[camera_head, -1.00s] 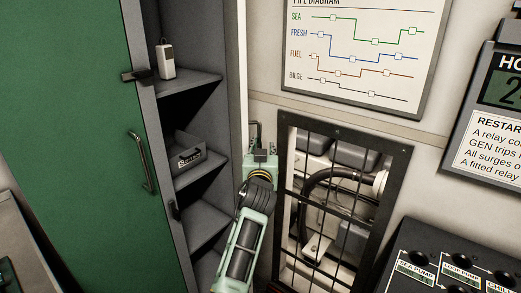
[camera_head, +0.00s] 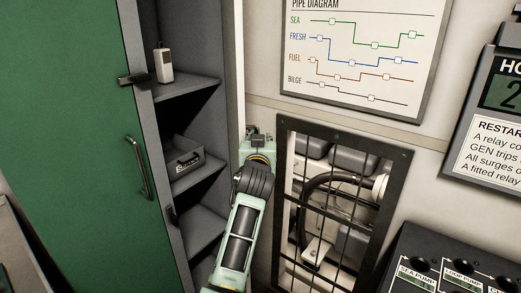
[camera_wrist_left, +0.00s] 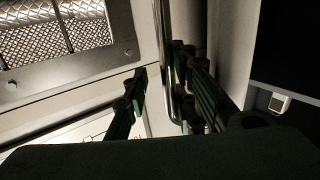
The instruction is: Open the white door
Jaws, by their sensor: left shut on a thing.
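My left gripper (camera_head: 258,138) is at the wall between the open locker and the barred window. In the left wrist view its two dark fingers (camera_wrist_left: 165,95) are closed around a shiny upright bar handle (camera_wrist_left: 167,60). The gripper covers most of this handle in the head view. A narrow white upright panel (camera_head: 237,60) runs along the locker's right side, just left of the gripper. I cannot tell whether it is the white door or a fixed frame, and I see no clear door gap. My right gripper is not in view.
A green door (camera_head: 75,120) with a bar handle (camera_head: 138,168) stands at the left. The grey locker's shelves hold a white device (camera_head: 164,62) and a small grey bin (camera_head: 186,160). The barred window (camera_head: 392,200) is right of my arm. A control panel (camera_head: 435,245) is at lower right.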

